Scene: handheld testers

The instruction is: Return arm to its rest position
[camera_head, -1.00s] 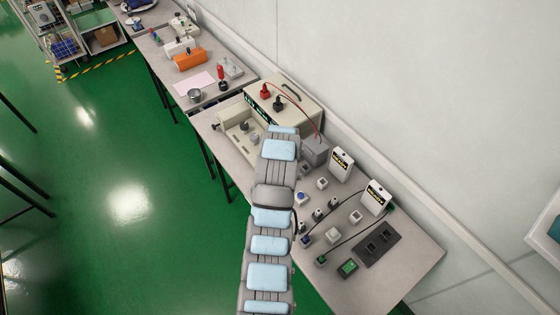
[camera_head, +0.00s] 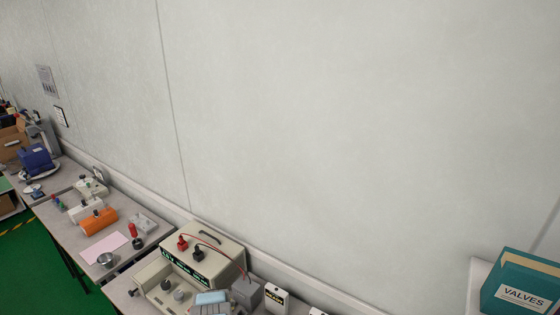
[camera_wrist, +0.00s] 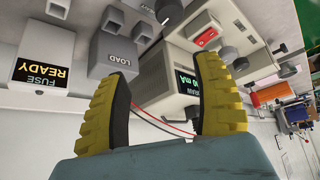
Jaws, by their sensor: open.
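My gripper (camera_wrist: 165,95) shows in the wrist view with two yellow-ribbed fingers spread apart. It is open and nothing is between the fingers. Past the fingertips are a grey box marked LOAD (camera_wrist: 118,57) and a beige bench instrument with a lit display (camera_wrist: 190,85). In the head view only a light blue and grey piece of my arm (camera_head: 212,298) shows at the bottom edge, in front of the beige instrument (camera_head: 215,250). The gripper itself is not visible in the head view.
A white tester reading FUSE READY (camera_wrist: 42,62) stands beside the LOAD box. A red lead (camera_head: 215,248) runs from the instrument. An orange cylinder (camera_head: 97,222) and a metal cup (camera_head: 106,260) sit on the left bench.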

